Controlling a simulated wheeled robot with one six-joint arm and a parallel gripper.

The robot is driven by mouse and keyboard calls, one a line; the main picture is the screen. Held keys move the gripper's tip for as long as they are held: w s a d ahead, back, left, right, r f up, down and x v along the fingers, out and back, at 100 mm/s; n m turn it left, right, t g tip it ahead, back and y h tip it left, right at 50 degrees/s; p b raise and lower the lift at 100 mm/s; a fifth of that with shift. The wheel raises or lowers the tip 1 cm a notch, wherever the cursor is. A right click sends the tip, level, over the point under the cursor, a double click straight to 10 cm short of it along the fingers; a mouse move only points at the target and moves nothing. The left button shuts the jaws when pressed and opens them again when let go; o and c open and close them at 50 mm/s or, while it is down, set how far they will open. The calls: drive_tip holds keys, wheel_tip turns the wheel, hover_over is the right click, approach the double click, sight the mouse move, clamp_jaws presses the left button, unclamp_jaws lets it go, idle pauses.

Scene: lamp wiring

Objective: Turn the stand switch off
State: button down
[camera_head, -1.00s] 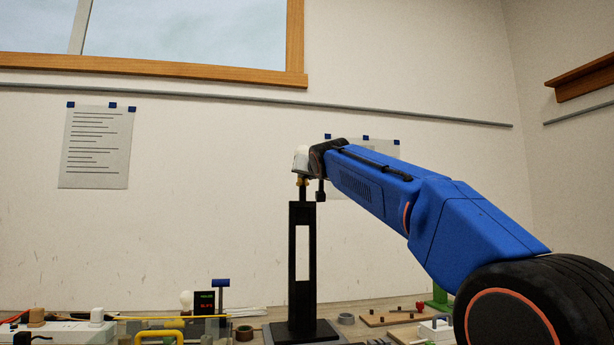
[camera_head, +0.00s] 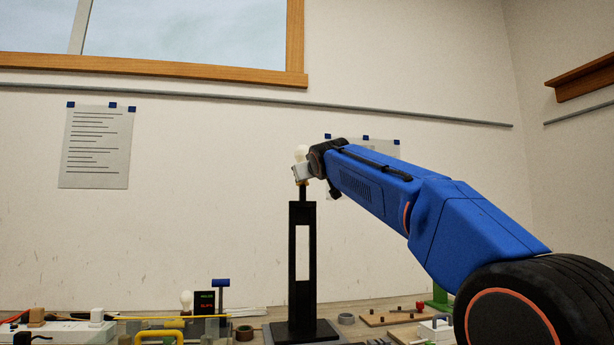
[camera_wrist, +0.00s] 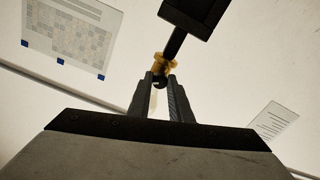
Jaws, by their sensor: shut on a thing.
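The black lamp stand (camera_head: 291,255) stands upright on the table in the head view, with a brass socket (camera_head: 302,184) and a white bulb (camera_head: 301,152) on top. My gripper (camera_head: 302,173) is at the socket, coming from the right. In the wrist view the brass socket (camera_wrist: 164,65) sits at the end of the stand's black post (camera_wrist: 175,43). My gripper's fingertips (camera_wrist: 161,80) are closed around a small dark knob, the stand switch (camera_wrist: 160,84), beside the socket. The fingers hide most of the switch, and its on or off position cannot be told.
On the table are a white power strip (camera_head: 65,331), a small display (camera_head: 205,301), another bulb (camera_head: 186,299), a tape roll (camera_head: 243,333) and a wooden board (camera_head: 392,317). The air left of the stand is clear.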

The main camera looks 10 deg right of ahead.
drive_tip(key=n, duration=1.2)
idle(0.5)
drive_tip(key=c, duration=1.6)
unclamp_jaws()
drive_tip(key=s, duration=1.7)
drive_tip(key=shift+s, duration=0.25)
